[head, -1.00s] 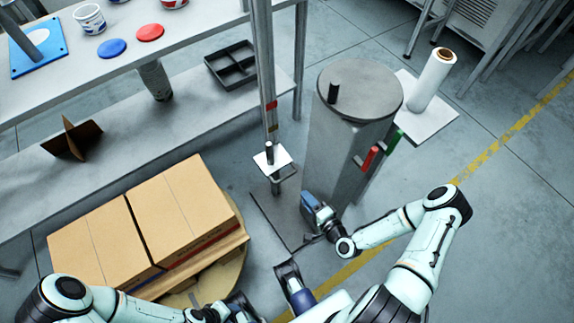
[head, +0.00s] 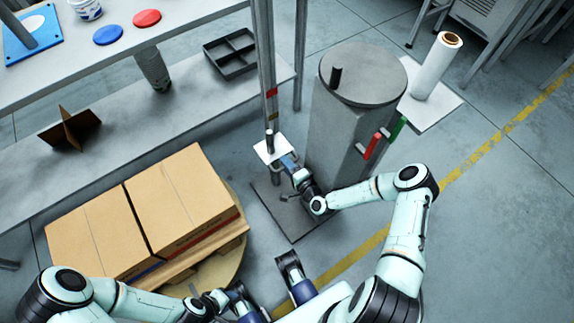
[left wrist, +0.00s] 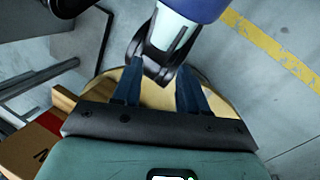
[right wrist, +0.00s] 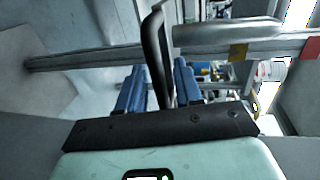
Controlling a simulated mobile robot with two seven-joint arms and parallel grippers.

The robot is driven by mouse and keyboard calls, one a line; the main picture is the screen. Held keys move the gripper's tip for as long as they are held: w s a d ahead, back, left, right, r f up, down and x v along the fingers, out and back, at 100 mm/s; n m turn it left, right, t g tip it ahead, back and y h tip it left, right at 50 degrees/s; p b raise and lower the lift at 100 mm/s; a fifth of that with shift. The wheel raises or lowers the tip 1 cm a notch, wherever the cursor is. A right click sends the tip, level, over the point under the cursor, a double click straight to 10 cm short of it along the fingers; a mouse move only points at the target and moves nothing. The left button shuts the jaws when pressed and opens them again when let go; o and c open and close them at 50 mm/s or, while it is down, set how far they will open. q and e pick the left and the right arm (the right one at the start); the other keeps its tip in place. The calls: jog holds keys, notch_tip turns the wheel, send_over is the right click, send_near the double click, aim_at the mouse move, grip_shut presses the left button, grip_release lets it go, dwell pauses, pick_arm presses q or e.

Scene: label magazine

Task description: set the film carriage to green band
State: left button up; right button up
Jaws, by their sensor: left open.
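The film carriage, a small pale plate (head: 263,153) with an upright black peg (head: 269,138), sits low on a vertical metal post (head: 264,60). The post carries a red band (head: 271,92) and a yellow-brown band (head: 273,115) above the plate. I see no green band on the post. My right gripper (head: 288,162) is at the plate's right edge. In the right wrist view its blue fingers (right wrist: 160,85) stand apart, with a dark curved bar (right wrist: 155,50) between them; contact is unclear. My left gripper (left wrist: 158,92) is open and empty.
A grey pedestal (head: 340,125) with a round top stands right of the post, with red (head: 373,146) and green (head: 397,128) pieces on its side. A film roll (head: 437,65) stands behind. Boxes (head: 180,195) fill the left; a shelf (head: 120,120) lies behind them.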

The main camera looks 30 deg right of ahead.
grip_shut()
pick_arm(q)
jog(key=w+a+f+t+b, duration=0.1)
jog(key=w+f+b, duration=0.1)
jog(key=f, duration=0.1)
jog(key=w+a+f+t+y+b, duration=0.1)
jog(key=w+a+f+b, duration=0.1)
jog(key=w, duration=0.1)
jog(key=w+a+f+b, duration=0.1)
jog(key=w+f+b, duration=0.2)
jog(key=shift+w+a+f+n+t, duration=0.15)
jog(key=shift+a+f+n+t, duration=0.15)
jog(key=shift+a+n+t, duration=0.1)
pick_arm(e)
notch_tip(320, 180, down, 13)
jog(key=b, duration=0.2)
jog(key=shift+s+r, duration=0.15)
grip_release()
pick_arm(q)
jog(key=shift+g+y, duration=0.3)
jog(key=shift+g, duration=0.5)
jog(key=s+f, duration=0.1)
jog(key=s, duration=0.1)
jog(key=s+f, duration=0.2)
jog(key=shift+a+f, duration=0.3)
jog(key=shift+a, duration=0.1)
pick_arm(e)
jog(key=shift+r, duration=0.1)
